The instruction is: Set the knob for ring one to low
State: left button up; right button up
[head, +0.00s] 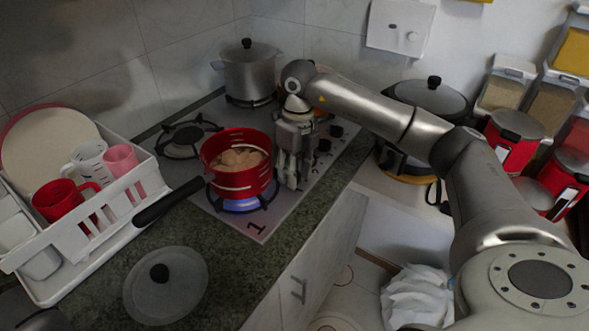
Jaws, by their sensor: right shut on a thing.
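The steel stovetop (222,213) has a "1" printed at its near end, beside the near burner. That burner, ring one (238,207), has a blue flame under a red pot (236,172) with food in it. My right gripper (291,184) points down at the row of black knobs along the stove's right edge, just right of the pot. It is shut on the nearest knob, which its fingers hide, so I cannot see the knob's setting. Other knobs (336,131) show farther back. My left gripper is not in view.
The pot's black handle (168,202) sticks out over the counter toward a white dish rack (85,232). A steel pot (247,75) stands on a back burner. Red canisters (512,140) stand at the right.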

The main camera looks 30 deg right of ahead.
jog(key=shift+m, duration=1)
jog(key=o, duration=1)
jog(key=shift+o, duration=0.2)
